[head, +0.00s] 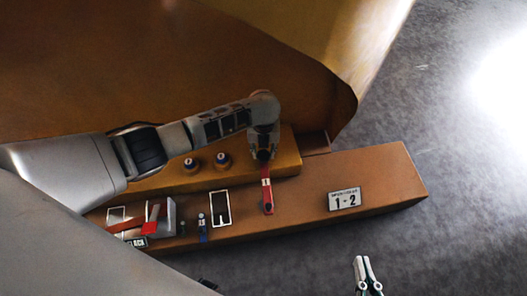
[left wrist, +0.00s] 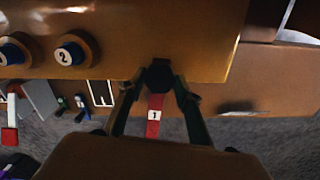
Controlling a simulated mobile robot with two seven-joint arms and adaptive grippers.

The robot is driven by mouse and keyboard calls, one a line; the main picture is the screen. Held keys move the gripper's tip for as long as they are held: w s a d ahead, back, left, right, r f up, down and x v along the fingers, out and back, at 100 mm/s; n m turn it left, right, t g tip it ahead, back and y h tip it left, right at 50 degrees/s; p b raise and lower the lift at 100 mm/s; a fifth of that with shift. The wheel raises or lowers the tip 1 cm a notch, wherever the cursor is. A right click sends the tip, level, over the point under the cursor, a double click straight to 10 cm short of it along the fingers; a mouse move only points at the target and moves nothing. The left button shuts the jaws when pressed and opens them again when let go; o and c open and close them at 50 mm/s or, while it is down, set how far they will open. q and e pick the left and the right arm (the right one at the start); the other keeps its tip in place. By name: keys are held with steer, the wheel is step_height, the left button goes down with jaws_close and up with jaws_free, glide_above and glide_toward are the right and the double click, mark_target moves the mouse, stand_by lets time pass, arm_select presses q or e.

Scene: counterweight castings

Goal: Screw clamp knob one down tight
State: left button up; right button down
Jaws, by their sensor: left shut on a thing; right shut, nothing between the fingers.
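My left gripper (head: 263,155) reaches down over the right end of the raised brown ledge. It is shut on a dark knob, clamp knob one (left wrist: 159,74), which shows between the two fingers in the left wrist view. A red strip (head: 267,195) with a white tag reading 1 extends from under the knob toward the front edge; the fingers partly hide where they meet. I cannot tell how far down the knob sits. My right gripper (head: 367,274) is shut and empty at the bottom of the head view, apart from the ledge.
Two round knobs with blue rings, one (head: 223,160) marked 2 in the left wrist view and another (head: 191,165), stand left of the gripper.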

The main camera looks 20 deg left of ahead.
mark_target(264, 155)
arm_select(q)
steer(key=shift+d, duration=0.1)
arm_select(e)
steer(key=shift+s+f, duration=0.2)
steer(key=shift+s, duration=0.05)
arm_select(q)
steer(key=o, duration=1.1)
steer(key=shift+r, duration=0.15)
step_height(264, 155, up, 12)
arm_select(e)
steer(key=shift+w, duration=0.1)
steer(key=shift+r, duration=0.1)
